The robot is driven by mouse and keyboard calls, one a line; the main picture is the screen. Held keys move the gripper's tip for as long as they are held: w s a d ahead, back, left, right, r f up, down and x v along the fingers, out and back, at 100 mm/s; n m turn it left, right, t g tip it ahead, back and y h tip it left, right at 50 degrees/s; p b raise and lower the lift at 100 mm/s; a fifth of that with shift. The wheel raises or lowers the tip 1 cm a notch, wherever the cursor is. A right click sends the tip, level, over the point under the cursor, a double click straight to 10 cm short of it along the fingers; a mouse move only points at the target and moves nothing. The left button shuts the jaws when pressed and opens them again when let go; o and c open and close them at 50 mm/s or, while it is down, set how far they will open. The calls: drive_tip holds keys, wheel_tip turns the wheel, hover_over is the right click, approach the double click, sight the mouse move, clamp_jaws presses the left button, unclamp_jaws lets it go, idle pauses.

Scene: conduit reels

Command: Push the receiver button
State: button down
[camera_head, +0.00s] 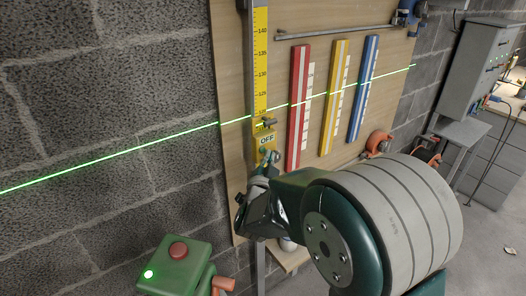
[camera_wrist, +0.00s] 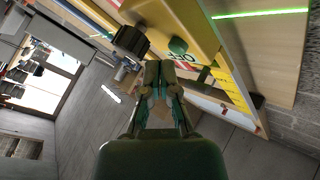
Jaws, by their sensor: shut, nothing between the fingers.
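The yellow receiver (camera_head: 263,138) sits on a yellow measuring staff (camera_head: 260,65) and shows a label reading OFF. In the wrist view the receiver (camera_wrist: 193,18) fills the top, with a green button (camera_wrist: 178,46) and a black knob (camera_wrist: 130,40) on it. My gripper (camera_head: 268,162) is shut and empty, just below the OFF label in the head view. In the wrist view its fingertips (camera_wrist: 160,70) point toward the receiver, close to the green button; I cannot tell whether they touch it.
A green laser line (camera_head: 110,159) crosses the wall and board. Red (camera_head: 298,105), yellow (camera_head: 335,95) and blue (camera_head: 364,88) strips hang on the board, right of the staff. A green box (camera_head: 160,270) with a red button and lit lamp stands lower left. A grey cabinet (camera_head: 478,65) is at right.

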drive_tip(key=s+d, duration=0.2)
drive_tip(key=s, duration=0.1)
drive_tip(key=s+d, duration=0.1)
drive_tip(key=s, duration=0.1)
drive_tip(key=shift+d, duration=0.15)
idle(0.4)
